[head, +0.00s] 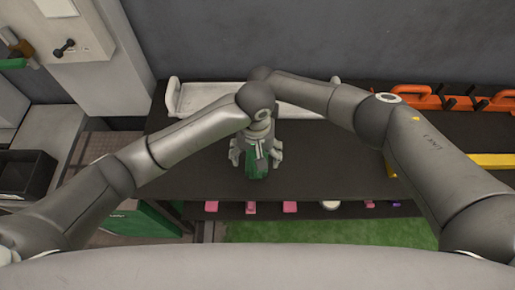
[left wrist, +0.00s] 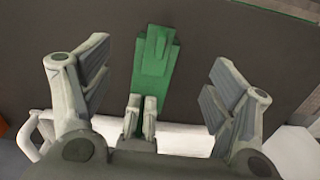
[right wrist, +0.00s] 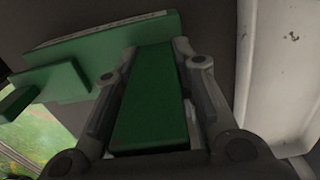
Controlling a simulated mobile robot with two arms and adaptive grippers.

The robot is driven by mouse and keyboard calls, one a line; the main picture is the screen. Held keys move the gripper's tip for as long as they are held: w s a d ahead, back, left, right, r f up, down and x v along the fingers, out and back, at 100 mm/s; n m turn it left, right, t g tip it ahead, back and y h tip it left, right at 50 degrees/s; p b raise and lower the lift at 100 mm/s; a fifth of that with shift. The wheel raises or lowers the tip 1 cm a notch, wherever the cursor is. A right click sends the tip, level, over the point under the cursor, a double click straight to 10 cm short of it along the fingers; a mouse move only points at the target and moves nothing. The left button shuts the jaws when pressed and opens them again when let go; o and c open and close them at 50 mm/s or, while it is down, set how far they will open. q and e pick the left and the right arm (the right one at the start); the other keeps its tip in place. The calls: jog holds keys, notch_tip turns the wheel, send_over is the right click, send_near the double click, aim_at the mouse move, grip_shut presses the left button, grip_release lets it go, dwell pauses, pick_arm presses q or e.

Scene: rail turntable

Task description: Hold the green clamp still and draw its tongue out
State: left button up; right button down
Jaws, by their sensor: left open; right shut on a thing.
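The green clamp (head: 257,170) is on the dark table top in the middle of the head view. In the left wrist view the clamp (left wrist: 152,65) lies between the spread fingers of my left gripper (left wrist: 160,60), which is open with gaps on both sides. My right gripper (left wrist: 141,103) is shut on the clamp's end near the white tray. In the right wrist view the fingers of my right gripper (right wrist: 156,50) flank a long green block (right wrist: 148,105). Whether this block is the tongue, I cannot tell. In the head view my arms hide most of the right gripper.
A white tray (head: 190,103) lies behind the clamp, partly hidden by my arms. An orange rack (head: 425,99) and a yellow bar (head: 492,160) are at the right. A black bin (head: 27,178) is at the left. Several pink pieces lie below the table's front edge.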

aim_at(256, 171)
pick_arm(q)
notch_tip(256, 171, down, 9)
jog(key=shift+r, duration=0.1)
dwell(0.4)
jog(key=shift+c, duration=0.3)
grip_shut()
jog(key=shift+s, duration=0.2)
jog(key=shift+s+a, duration=0.2)
jog(key=shift+s, duration=3.2)
pick_arm(e)
jog(key=shift+w+d, duration=0.1)
pick_arm(q)
jog(key=shift+o, duration=1.3)
grip_release()
